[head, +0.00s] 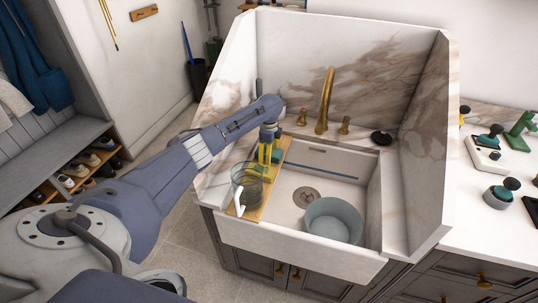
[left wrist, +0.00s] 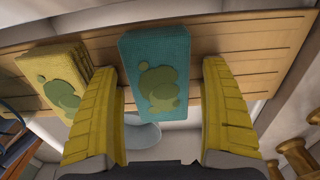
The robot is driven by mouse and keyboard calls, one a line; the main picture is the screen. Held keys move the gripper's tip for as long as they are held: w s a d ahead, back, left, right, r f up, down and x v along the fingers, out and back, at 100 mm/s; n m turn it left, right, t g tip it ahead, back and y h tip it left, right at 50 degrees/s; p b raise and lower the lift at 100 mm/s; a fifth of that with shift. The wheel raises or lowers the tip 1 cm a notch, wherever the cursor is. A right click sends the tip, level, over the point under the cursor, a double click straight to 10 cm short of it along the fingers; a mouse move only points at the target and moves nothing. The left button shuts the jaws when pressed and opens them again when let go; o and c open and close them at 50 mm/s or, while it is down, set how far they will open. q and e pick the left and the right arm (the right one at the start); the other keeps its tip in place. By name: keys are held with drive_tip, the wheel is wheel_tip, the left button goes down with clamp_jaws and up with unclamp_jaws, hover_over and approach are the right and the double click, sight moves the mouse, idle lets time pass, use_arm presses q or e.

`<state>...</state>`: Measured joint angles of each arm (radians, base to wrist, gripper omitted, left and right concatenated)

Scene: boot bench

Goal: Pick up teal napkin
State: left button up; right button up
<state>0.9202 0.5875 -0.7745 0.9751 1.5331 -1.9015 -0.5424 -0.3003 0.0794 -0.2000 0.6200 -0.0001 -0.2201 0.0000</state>
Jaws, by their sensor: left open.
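The teal napkin (left wrist: 158,75) is a folded rectangle with an olive, rounded pattern, lying on a wooden board (left wrist: 215,45) in the left wrist view. My left gripper (left wrist: 162,105) has yellow, ribbed fingers, one on each side of the napkin, with gaps showing between. It is open. In the head view my left gripper (head: 265,155) points down over the board, which lies across the left side of the sink. Only a bit of teal shows beside the fingers there. My right gripper is not in view.
A yellow patterned folded cloth (left wrist: 60,80) lies just left of the left finger. A clear container with a white handle (head: 246,185) stands on the board nearer the front. A grey-blue basin (head: 333,220) sits in the sink; brass taps (head: 324,105) stand behind.

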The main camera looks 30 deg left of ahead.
use_arm(q)
drive_tip(key=c, duration=1.2)
drive_tip(key=shift+o, duration=0.2)
drive_tip(key=shift+r, duration=0.15)
